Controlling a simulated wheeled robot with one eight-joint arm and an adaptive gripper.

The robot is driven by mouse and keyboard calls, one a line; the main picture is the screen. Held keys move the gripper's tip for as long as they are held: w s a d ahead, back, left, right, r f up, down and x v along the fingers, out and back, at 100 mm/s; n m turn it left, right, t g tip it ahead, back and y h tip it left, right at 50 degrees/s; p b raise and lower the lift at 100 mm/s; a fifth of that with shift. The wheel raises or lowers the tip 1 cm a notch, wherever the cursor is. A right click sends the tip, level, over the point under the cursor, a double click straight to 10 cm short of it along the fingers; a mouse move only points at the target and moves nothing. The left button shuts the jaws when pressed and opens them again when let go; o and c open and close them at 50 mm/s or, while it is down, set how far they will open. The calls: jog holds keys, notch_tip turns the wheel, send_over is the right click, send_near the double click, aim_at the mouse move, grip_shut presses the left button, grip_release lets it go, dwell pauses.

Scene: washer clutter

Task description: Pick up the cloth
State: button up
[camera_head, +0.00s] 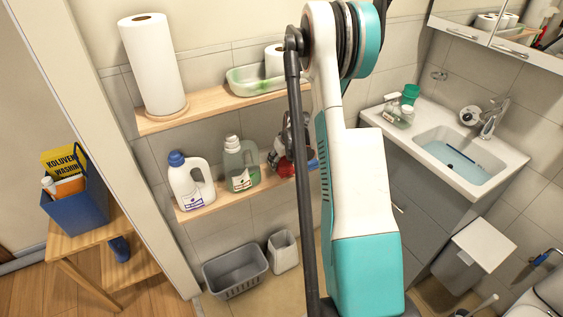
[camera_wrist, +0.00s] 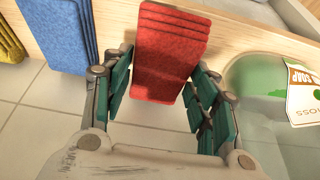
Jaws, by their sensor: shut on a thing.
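A folded red cloth (camera_wrist: 172,45) lies in layers between the finger pads of my gripper (camera_wrist: 164,75) in the wrist view. My gripper is shut on it, one finger along each side. The cloth lies at the wooden shelf, with its near end over the pale tiles. In the head view the red cloth (camera_head: 284,169) shows small beside my gripper (camera_head: 290,140) at the lower shelf, partly hidden by my arm. A blue cloth (camera_wrist: 57,35) and a yellow cloth (camera_wrist: 9,40) are to the left in the wrist view.
A green bottle (camera_head: 241,165) and a white jug (camera_head: 190,185) stand on the lower shelf (camera_head: 205,207). In the wrist view a clear green bottle (camera_wrist: 255,75) is close to the right finger. A grey basket (camera_head: 235,275) stands on the floor below.

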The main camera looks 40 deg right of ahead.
aim_at(282, 162)
notch_tip(282, 162, up, 5)
jog(key=shift+r+p, duration=0.1)
jog(key=shift+p, duration=0.8)
jog(key=s+a, duration=0.2)
jog(key=s, duration=0.7)
jog(key=s+a, duration=0.2)
jog(key=s, duration=0.8)
jog(key=shift+a+f, duration=0.2)
jog(key=shift+a, duration=0.15)
